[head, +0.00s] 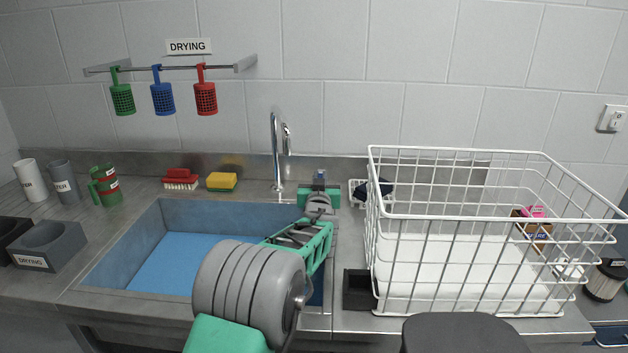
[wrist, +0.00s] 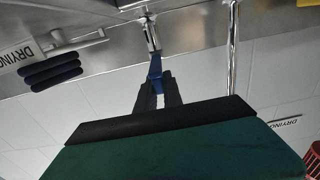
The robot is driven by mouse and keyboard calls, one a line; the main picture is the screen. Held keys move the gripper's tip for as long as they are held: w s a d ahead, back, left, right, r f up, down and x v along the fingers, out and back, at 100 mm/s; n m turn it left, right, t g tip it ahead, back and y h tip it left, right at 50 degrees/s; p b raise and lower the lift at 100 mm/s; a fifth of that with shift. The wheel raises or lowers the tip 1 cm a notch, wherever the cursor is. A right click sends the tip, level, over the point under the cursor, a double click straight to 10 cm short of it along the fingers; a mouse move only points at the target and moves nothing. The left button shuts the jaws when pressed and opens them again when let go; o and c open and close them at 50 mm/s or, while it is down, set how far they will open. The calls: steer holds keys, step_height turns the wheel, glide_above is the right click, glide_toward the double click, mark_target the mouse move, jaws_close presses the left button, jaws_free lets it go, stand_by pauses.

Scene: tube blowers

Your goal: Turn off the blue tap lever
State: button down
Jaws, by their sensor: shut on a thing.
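The blue tap lever (wrist: 155,72) stands on a short chrome post in the wrist view. In the head view only its top (head: 320,174) shows above my gripper (head: 319,191), which hides most of it. My gripper is at the back right corner of the sink. In the wrist view the two dark fingers of my gripper (wrist: 158,84) sit on either side of the lever and are shut on it. The curved chrome spout (head: 277,150) rises left of my gripper, apart from it.
The blue-floored sink (head: 150,262) lies below my arm. A large white wire basket (head: 480,225) stands close on the right. A small white rack (head: 357,194) is just right of my gripper. A yellow sponge (head: 222,181) and a red brush (head: 181,180) lie behind the sink.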

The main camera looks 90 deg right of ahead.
steer(key=c, duration=1.5)
jaws_free()
steer(key=shift+s, duration=0.1)
steer(key=a, duration=0.8)
steer(key=shift+b, duration=0.35)
